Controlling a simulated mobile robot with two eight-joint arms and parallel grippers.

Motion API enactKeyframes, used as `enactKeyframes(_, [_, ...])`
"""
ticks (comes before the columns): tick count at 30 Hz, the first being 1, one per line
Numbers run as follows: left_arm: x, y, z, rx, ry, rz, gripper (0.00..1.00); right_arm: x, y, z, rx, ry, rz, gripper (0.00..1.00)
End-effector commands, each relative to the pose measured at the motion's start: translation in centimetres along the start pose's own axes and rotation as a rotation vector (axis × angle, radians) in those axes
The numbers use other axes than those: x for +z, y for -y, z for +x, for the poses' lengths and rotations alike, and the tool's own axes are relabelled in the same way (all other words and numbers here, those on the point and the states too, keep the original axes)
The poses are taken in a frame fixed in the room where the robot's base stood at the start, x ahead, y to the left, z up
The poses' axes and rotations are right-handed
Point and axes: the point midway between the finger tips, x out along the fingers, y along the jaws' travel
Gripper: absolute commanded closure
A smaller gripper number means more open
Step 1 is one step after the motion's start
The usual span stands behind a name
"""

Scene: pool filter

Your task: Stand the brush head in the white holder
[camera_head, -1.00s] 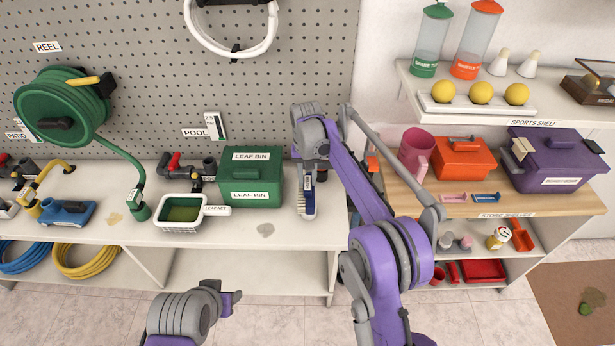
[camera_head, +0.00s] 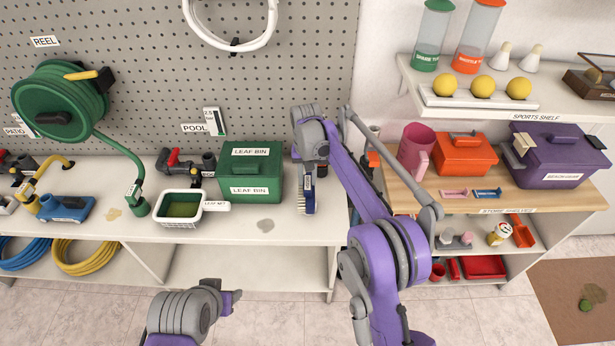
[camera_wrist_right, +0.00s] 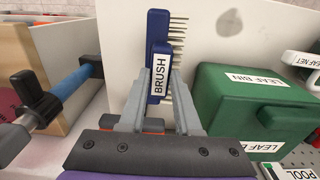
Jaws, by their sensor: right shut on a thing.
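The blue brush head (camera_head: 308,197) has pale bristles and shows just below my right gripper (camera_head: 309,168), near the right end of the white bench. In the right wrist view my right gripper (camera_wrist_right: 158,88) is shut on the brush head (camera_wrist_right: 158,40), with the BRUSH label between its fingers and the bristles to the right. I cannot tell whether the brush head touches the bench. I cannot make out the white holder; my right arm covers part of that area. My left gripper (camera_head: 231,301) is low in front of the bench, apart from everything; its jaws are unclear.
The green leaf bin (camera_head: 250,171) stands close to the left of the brush head. A leaf net (camera_head: 181,224) and a green hose reel (camera_head: 60,104) are farther left. Wooden store shelves (camera_head: 470,201) with bins stand to the right.

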Motion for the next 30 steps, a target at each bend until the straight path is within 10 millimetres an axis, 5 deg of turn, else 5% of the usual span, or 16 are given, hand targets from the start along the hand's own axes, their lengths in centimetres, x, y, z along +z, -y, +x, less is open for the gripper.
enactKeyframes(3, [0.1, 0.0, 0.1, 0.0, 0.001, 0.0, 0.5, 0.0, 0.0, 0.3, 0.0, 0.0, 0.0, 1.0])
enactKeyframes(4, [0.1, 0.0, 0.1, 0.0, 0.001, 0.0, 0.5, 0.0, 0.0, 0.3, 0.0, 0.0, 0.0, 0.66])
enactKeyframes(10, [0.1, 0.0, 0.1, 0.0, 0.001, 0.0, 0.5, 0.0, 0.0, 0.2, 0.0, 0.0, 0.0, 0.33])
enactKeyframes(20, [0.0, 0.0, 0.0, 0.0, 0.0, 0.0, 0.5, 0.0, 0.0, 0.1, 0.0, 0.0, 0.0, 0.33])
enactKeyframes(30, [-1.5, 0.0, -1.3, 0.0, -0.014, 0.0, 0.5, -0.1, 0.0, -3.1, 0.0, -0.002, 0.0, 0.33])
